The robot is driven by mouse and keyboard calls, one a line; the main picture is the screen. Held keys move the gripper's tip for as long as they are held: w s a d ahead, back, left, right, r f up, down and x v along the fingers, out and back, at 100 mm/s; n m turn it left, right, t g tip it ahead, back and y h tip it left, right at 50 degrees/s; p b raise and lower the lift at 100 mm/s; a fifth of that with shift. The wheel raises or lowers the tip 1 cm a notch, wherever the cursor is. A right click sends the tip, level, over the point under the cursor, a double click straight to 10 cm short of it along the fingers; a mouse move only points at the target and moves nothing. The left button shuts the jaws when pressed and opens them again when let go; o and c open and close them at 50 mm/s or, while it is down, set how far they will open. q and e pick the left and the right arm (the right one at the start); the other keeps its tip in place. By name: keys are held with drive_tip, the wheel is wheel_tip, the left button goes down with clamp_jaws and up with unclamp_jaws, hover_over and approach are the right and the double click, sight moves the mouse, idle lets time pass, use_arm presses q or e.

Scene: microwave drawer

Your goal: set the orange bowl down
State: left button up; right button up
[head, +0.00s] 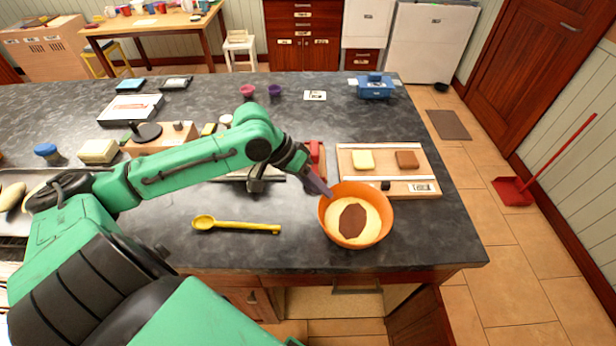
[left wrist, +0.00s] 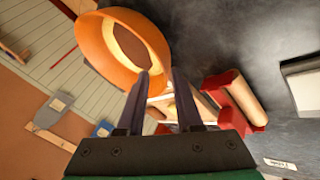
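The orange bowl (head: 383,226) is at the front right of the dark counter (head: 300,252). It shows a cream inside with a brown patch. It also fills the upper left of the left wrist view (left wrist: 96,48). My left gripper (head: 325,190) reaches in from the left to the bowl's left rim. In the left wrist view its two fingers (left wrist: 160,72) stand on either side of the bowl's wall, apparently shut on it. Whether the bowl's underside touches the counter cannot be told. My right gripper is in neither view.
A wooden board (head: 378,188) with yellow and brown blocks lies just behind the bowl. A red object (head: 315,155) stands by my left wrist. A yellow spoon (head: 238,226) lies to the left. The counter's front and right edges are close to the bowl. Bare counter lies between spoon and bowl.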

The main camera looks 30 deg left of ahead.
use_arm(q)
drive_tip(key=shift+v, duration=2.7)
